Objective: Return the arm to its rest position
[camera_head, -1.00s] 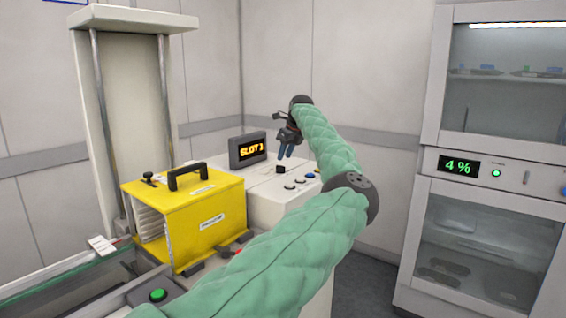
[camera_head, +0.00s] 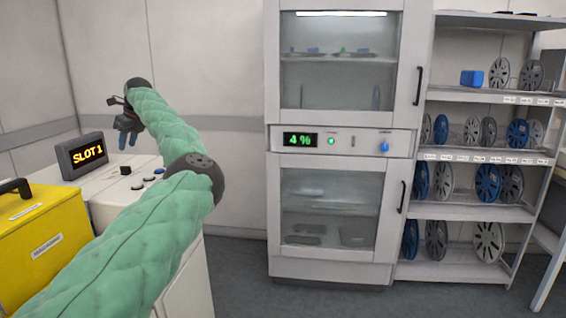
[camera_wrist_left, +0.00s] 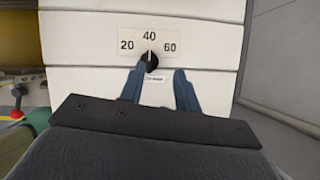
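My left arm, in a green quilted sleeve, reaches from the bottom left over the white machine in the head view. My right gripper is not in view.
A yellow magazine (camera_head: 40,240) with a black handle stands at the left, beside the white machine. A cabinet (camera_head: 335,265) reading 4% has closed glass doors. Right of it, a shelf rack (camera_head: 470,212) holds several reels. The floor before the cabinet is clear.

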